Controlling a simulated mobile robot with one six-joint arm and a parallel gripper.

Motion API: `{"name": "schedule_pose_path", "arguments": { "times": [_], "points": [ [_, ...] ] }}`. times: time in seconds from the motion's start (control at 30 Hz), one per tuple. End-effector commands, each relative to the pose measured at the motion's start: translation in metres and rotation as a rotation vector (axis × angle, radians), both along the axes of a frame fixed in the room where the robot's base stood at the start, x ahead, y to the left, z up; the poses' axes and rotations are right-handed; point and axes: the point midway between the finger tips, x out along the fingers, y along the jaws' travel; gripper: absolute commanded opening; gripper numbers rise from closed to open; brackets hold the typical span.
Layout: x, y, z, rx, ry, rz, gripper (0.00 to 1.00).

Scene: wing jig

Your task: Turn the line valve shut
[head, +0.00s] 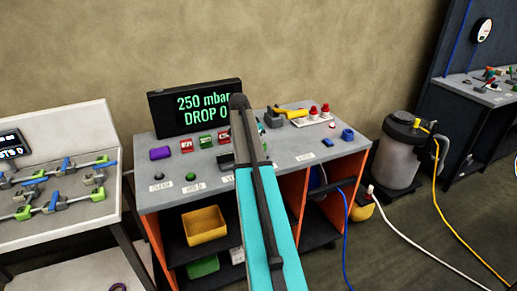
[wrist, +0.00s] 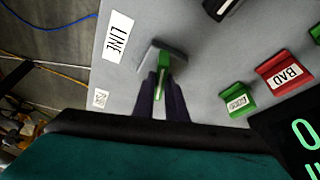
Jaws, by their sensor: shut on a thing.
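In the wrist view the line valve shows as a green handle (wrist: 161,83) on a grey base, beside a white label reading LINE (wrist: 119,37). My gripper (wrist: 162,92) has its two dark fingers closed on the sides of this handle. The handle points down the picture from its base, toward my wrist; its near end is partly hidden. In the head view my arm covers the middle of the bench and hides the gripper and most of the valve. The display (head: 203,108) reads 250 mbar and DROP 0.
Red BAD (wrist: 284,73) and green GOOD (wrist: 237,100) blocks stand near the valve. A yellow-handled part (head: 291,113) and red knobs (head: 325,109) are at the bench back. A grey tank (head: 398,155) with hoses stands right; a clamp table (head: 60,215) stands left.

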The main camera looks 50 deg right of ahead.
Motion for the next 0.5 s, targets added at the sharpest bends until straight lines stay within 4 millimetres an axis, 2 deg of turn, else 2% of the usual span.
{"name": "schedule_pose_path", "arguments": {
  "times": [0.3, 0.5],
  "points": [
    [0.0019, -0.0043, 0.0001, -0.006, 0.0, -0.243, 0.0],
    [0.0012, -0.0047, 0.001, -0.007, 0.0, -0.334, 0.0]
  ]
}}
